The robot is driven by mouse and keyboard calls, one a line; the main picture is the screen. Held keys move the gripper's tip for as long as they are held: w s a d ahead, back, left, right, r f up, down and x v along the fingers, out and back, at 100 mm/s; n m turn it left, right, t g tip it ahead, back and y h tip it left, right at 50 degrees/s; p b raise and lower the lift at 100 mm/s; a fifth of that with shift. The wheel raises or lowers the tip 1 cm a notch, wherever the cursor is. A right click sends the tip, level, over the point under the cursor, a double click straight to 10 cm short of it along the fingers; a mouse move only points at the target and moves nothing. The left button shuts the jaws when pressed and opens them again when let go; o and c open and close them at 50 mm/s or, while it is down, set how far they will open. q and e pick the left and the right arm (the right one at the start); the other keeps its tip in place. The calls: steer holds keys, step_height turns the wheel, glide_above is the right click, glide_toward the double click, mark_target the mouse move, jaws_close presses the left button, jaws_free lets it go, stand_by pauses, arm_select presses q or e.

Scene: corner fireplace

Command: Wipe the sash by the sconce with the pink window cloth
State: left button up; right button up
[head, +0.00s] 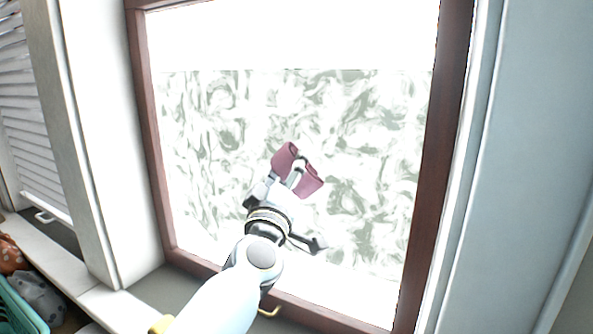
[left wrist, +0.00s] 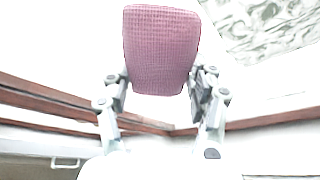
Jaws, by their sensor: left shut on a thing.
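The pink window cloth (head: 311,182) is a small mauve-pink piece in front of the window pane. My left gripper (head: 297,174) is shut on it, with cloth showing on both sides of the fingers. In the left wrist view the cloth (left wrist: 160,50) is a woven pad between the two fingers (left wrist: 160,92). The sash (head: 424,190) has a dark reddish-brown frame and a pane with a green-grey marbled smear (head: 370,130) across its middle. I cannot tell whether the cloth touches the pane. No sconce shows. My right gripper is out of view.
A white louvred shutter (head: 32,120) stands at the left. A grey-blue wall (head: 535,130) is at the right. Below left, a teal basket (head: 18,308), a grey item (head: 38,292) and an orange item (head: 10,255) sit by the sill. A brass handle (head: 268,312) is on the sash's lower rail.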

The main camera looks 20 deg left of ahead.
arm_select(q)
steer(key=shift+w+a+p, duration=0.15)
steer(key=shift+a+p, duration=0.25)
steer(key=shift+a, duration=1.15)
steer(key=shift+w+a+p, duration=0.1)
steer(key=shift+a+p, duration=0.25)
steer(key=shift+a, duration=1.15)
steer(key=shift+w+a+f, duration=0.1)
steer(key=shift+w+a, duration=0.05)
steer(key=shift+a, duration=2.75)
steer(key=shift+p, duration=0.3)
steer(key=p, duration=0.2)
glide_toward(244, 154)
steer(key=shift+a+r, duration=0.9)
steer(key=s+p, duration=0.1)
steer(key=s, duration=0.2)
steer(key=shift+a, duration=0.1)
